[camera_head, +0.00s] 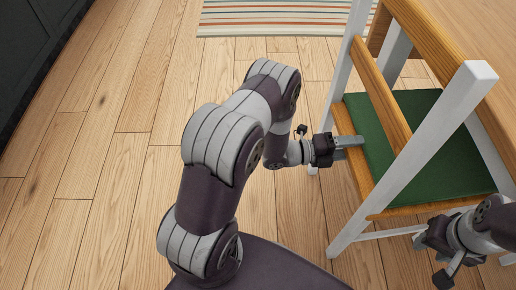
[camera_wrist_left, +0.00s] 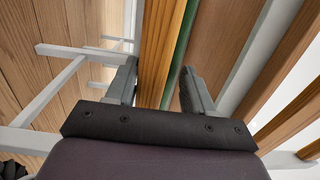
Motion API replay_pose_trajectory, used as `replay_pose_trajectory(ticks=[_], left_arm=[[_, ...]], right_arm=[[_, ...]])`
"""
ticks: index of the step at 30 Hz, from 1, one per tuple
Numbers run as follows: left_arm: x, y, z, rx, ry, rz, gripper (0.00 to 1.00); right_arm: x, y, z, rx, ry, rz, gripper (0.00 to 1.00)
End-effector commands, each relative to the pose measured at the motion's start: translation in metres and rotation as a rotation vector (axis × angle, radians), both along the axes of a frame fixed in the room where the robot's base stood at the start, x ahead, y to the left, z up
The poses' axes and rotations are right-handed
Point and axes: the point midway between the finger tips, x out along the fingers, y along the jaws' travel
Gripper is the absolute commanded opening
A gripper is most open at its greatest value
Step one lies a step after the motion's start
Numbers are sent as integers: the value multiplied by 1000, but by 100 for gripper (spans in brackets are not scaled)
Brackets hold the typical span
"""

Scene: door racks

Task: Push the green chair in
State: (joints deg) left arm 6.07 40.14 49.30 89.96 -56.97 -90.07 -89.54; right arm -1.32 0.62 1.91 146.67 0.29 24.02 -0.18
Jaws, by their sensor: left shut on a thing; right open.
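The green chair has a white frame, wooden back slats and a green seat pad (camera_head: 420,140) with a wooden edge. It stands upright at the right of the head view. My left gripper (camera_head: 350,147) is at the chair's left side, shut on the wooden seat edge. In the left wrist view its two fingers (camera_wrist_left: 160,88) lie either side of the wooden seat edge (camera_wrist_left: 156,60), with a green strip beside it.
A wooden surface (camera_head: 485,25), seemingly a table, is at the upper right beyond the chair. A striped rug (camera_head: 280,17) lies at the top. A dark cabinet (camera_head: 30,50) stands at the upper left. The plank floor (camera_head: 110,150) on the left is clear.

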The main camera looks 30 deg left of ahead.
Motion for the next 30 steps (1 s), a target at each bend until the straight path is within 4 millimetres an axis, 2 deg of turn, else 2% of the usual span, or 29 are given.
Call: replay_pose_trajectory(ticks=[1,20,21,23,24,30], left_arm=[[-3,-2,-7,9,16,-4,0],[-3,-2,-3,8,17,-4,0],[-3,-2,-3,8,17,-4,56],[-2,-1,-2,8,16,-4,75],[-2,-1,-2,8,14,-3,81],[-1,-1,1,7,9,-1,81]], right_arm=[[0,0,-2,0,0,0,43],[0,0,3,0,0,0,43],[0,0,3,0,0,0,43],[0,0,3,0,0,0,43],[0,0,3,0,0,0,43],[0,0,4,0,0,0,43]])
